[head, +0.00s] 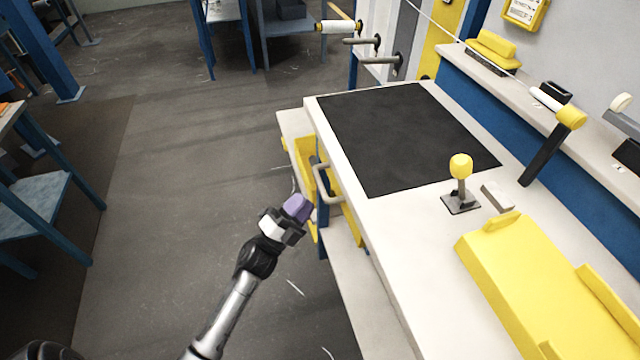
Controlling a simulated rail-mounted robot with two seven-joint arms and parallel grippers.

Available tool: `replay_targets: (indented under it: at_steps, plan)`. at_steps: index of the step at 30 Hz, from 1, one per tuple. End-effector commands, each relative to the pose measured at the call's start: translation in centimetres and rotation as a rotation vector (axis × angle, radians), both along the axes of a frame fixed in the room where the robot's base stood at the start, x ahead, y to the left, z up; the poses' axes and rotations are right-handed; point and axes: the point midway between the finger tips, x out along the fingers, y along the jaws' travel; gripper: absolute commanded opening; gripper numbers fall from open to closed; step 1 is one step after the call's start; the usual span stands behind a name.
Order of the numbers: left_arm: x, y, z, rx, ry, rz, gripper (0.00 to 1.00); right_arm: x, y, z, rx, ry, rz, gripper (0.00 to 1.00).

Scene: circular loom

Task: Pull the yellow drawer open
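The yellow drawer is under the white worktop; a strip of its yellow front (352,226) shows beside a pale bar handle (322,184). The worktop's edge hides much of the front, and I cannot tell how far the drawer is out. My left gripper (300,208), with purple fingertips, is just left of the handle and seems apart from it. Its fingertips point towards the handle and overlap in this view, so I cannot tell whether they are open or shut. I see nothing held in it. My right gripper is not in view.
The worktop has a black mat (405,135), a yellow-knobbed lever (460,180) and a yellow tray-like part (530,275). Another yellow part (304,160) shows beyond the handle. A blue table (35,205) stands at left. The floor between is mostly clear.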

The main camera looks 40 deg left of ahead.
Motion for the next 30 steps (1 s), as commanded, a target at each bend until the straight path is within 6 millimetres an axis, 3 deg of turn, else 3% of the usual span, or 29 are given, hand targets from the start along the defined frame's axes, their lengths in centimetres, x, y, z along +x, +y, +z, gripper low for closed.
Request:
replay_targets:
  at_steps: [6, 12, 28, 30]
  plan:
    - [3.3, -0.3, 1.8, 0.001, -0.003, -0.001, 0.27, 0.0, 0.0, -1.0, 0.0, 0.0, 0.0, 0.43]
    - [5.2, -0.5, 2.9, 0.0, 0.0, 0.0, 0.27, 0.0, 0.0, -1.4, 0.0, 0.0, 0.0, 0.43]
    - [6.1, -0.6, 3.6, -0.001, 0.001, 0.0, 0.27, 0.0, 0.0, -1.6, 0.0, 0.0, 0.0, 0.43]
    - [6.1, -0.6, 3.6, -0.001, 0.001, 0.0, 0.2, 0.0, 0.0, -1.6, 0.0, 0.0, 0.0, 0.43]
